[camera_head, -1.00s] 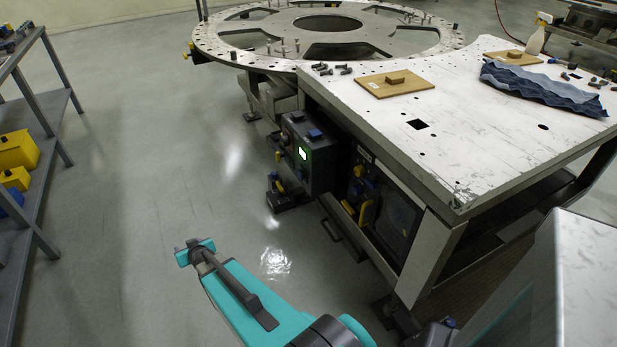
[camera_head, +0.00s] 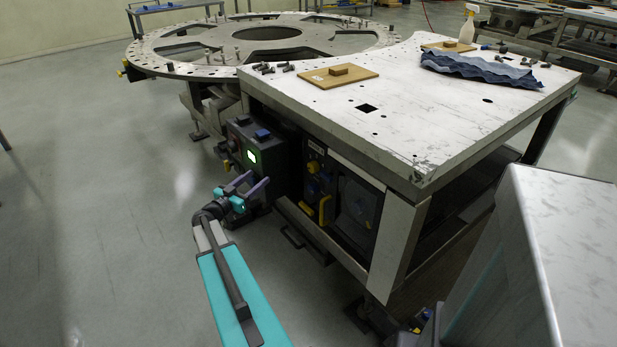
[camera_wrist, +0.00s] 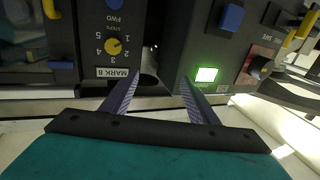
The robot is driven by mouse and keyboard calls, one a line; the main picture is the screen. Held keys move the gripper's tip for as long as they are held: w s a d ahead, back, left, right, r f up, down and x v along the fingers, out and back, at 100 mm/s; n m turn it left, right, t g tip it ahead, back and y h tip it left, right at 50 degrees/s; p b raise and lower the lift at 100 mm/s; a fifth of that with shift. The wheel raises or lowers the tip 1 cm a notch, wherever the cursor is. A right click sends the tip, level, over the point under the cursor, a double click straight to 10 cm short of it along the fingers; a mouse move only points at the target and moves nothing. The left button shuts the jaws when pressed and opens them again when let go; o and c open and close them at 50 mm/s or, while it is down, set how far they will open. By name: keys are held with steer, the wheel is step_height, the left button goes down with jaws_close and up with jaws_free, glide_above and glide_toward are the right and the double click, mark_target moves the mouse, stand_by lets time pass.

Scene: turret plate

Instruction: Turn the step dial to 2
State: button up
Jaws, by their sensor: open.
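The step dial is a small yellow knob (camera_wrist: 113,46) on a dark panel, with numbers around it and a label plate below it. It is in the upper left of the wrist view; its pointer is too small to read surely. My gripper (camera_wrist: 158,88) is open and empty, with two purple-grey fingers apart. The dial lies up and left of the left fingertip, and I see no contact. In the head view my gripper (camera_head: 257,180) is in front of the dark control box under the table; I cannot make out the dial there.
The control box has a lit green display (camera_wrist: 207,75) and a blue button (camera_wrist: 231,17). A red-brown panel with a dark knob (camera_wrist: 259,67) is at the right. The white table (camera_head: 400,125) overhangs, with a round turret plate (camera_head: 160,66) behind. Open floor lies to the left.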

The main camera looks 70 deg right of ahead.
mark_target(310, 168)
steer(key=s+d+m+g+y+b, duration=0.1)
steer(key=s+m+g+y, duration=0.1)
steer(key=s+g, duration=0.3)
steer(key=s+m, duration=0.1)
steer(key=s, duration=0.3)
steer(key=shift+d+f, duration=0.2)
steer(key=shift+d, duration=0.15)
steer(key=shift+d, duration=0.15)
steer(key=x, duration=1.3)
steer(key=shift+s+d+f+b, duration=0.1)
steer(key=shift+s+d+b, duration=0.1)
steer(key=shift+b, duration=0.2)
steer(key=c, duration=0.9)
steer(key=shift+d, duration=0.25)
steer(key=shift+c, duration=0.7)
steer(key=shift+a, duration=0.25)
steer(key=shift+m, duration=0.3)
